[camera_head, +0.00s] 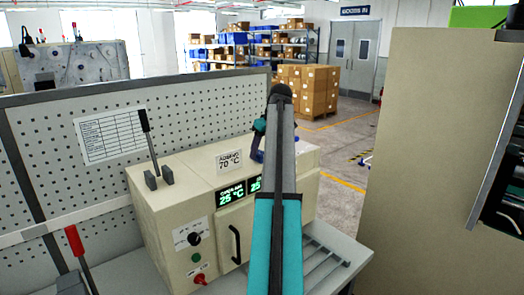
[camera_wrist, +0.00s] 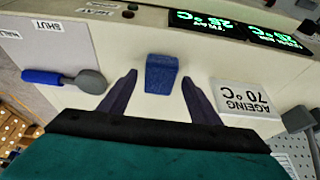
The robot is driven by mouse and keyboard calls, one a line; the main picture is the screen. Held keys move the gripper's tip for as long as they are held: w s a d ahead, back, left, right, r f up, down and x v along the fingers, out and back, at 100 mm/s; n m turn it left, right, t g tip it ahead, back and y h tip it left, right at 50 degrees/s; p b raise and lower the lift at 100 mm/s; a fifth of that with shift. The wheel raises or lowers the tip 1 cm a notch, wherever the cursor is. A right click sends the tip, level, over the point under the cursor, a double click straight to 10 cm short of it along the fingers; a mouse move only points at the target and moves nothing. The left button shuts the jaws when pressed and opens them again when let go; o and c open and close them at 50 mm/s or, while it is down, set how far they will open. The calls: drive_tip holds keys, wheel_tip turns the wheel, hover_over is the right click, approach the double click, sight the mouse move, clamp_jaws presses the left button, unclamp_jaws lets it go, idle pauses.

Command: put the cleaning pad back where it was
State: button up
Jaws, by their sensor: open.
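A small blue block, which looks like the cleaning pad (camera_wrist: 161,76), sits on the cream top of the ageing oven (camera_head: 205,165). In the wrist view it lies between the two dark fingers of my gripper (camera_wrist: 159,79), with a visible gap on each side. My gripper is open and holds nothing. In the head view my arm hides most of the gripper and the oven top around it, and I cannot clearly make out the pad there.
A sign reading 70 °C (camera_wrist: 246,98) stands close by the right finger. A blue-handled lever (camera_wrist: 55,78) lies left of the fingers. In the head view a black lever (camera_head: 149,145) rises at the oven's left, before a perforated panel (camera_head: 50,150). A slatted shelf (camera_head: 325,255) is at lower right.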

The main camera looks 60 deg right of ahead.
drive_tip(key=shift+r, duration=0.15)
drive_tip(key=b+v, duration=0.5)
drive_tip(key=v, duration=0.7)
idle(1.0)
